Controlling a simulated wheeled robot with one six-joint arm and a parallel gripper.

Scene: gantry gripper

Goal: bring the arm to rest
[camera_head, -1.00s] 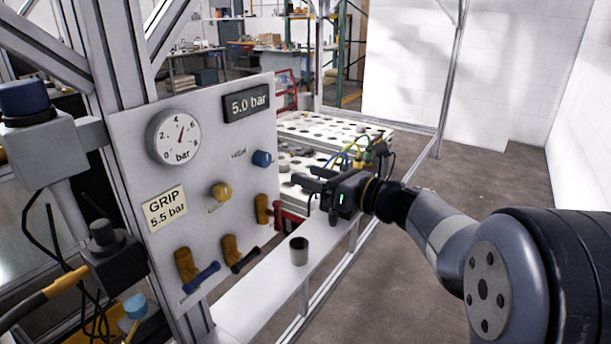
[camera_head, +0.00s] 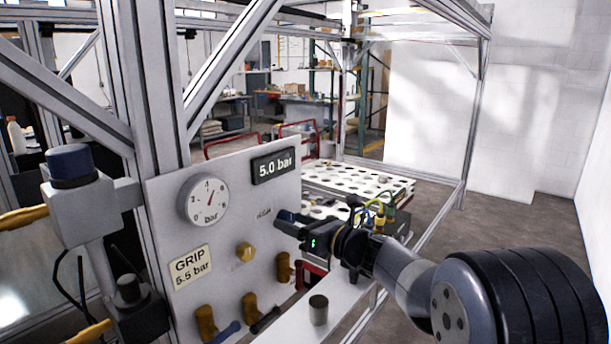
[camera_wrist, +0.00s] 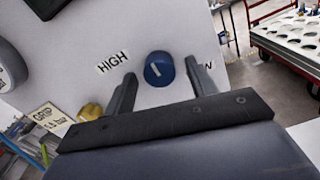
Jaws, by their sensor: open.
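My gripper (camera_head: 284,222) is at the upper right of the white control panel (camera_head: 225,275), below the "5.0 bar" display (camera_head: 273,167). In the wrist view its two fingers are spread apart, with a blue round knob (camera_wrist: 158,69) showing between them. The gripper looks empty; I cannot tell whether the fingertips are beside the knob or short of it. The knob has a white mark and sits between a "HIGH" label (camera_wrist: 113,62) and a partly covered label. In the head view the gripper hides the knob.
A dark grey cup (camera_head: 318,310) stands on the white ledge (camera_head: 345,292) below my arm. Metal frame posts surround the panel. Open floor lies right.

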